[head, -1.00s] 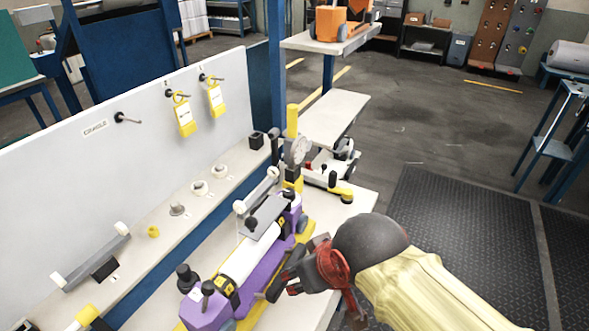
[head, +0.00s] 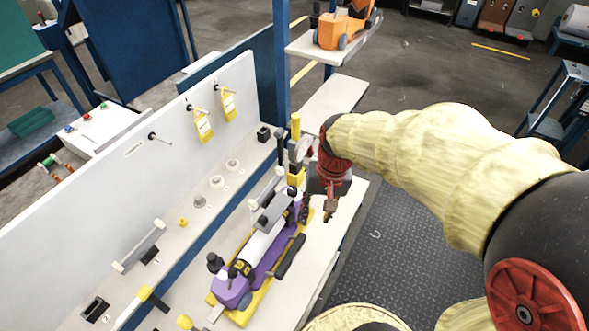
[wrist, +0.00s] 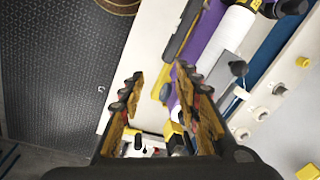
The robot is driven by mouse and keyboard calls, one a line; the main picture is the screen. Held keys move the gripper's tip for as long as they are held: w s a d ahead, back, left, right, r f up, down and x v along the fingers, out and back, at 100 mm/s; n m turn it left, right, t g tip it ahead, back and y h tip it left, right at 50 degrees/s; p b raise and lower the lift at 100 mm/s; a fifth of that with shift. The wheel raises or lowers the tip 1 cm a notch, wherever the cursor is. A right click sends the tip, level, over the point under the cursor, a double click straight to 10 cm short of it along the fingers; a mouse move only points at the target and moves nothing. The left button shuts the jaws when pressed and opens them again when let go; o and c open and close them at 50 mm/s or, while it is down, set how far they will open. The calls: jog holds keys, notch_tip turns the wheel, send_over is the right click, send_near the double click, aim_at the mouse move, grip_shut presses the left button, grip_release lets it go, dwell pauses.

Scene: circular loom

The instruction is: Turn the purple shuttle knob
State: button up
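The purple shuttle (head: 232,291) lies on a yellow base on the white table, with a white roll (head: 258,246) along its top. Two black knobs stand at its near end, a larger one (head: 214,261) and a thinner one (head: 232,272). I cannot tell which is the named knob. In the wrist view the purple body (wrist: 207,38) runs right of my fingers, and a black knob (wrist: 291,7) shows at the top right. My gripper (head: 331,214) is at the shuttle's far end, to its right, apart from the near knobs. Its fingers (wrist: 161,75) are spread and empty.
A black bar (head: 290,257) lies along the shuttle's right side. A yellow post (head: 295,126) and a grey disc (head: 301,150) stand behind my gripper. A grey panel (head: 110,190) with hanging yellow tags borders the left. The dark floor mat (head: 375,250) lies right of the table.

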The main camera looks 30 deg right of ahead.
jog(key=w+d+m+g+y+p, duration=0.1)
jog(key=w+d+m+y+p, duration=0.15)
jog(key=w+m+p, duration=0.55)
jog(key=m+t+p, duration=0.1)
jog(key=m+t, duration=0.1)
jog(key=m, duration=0.6)
send_near(293, 189)
jog(key=f, duration=0.2)
jog(key=shift+y, duration=0.25)
jog(key=x, duration=0.7)
jog(key=shift+w+a+r, duration=0.1)
jog(key=shift+w+a, duration=0.05)
jog(key=c, duration=0.3)
grip_shut()
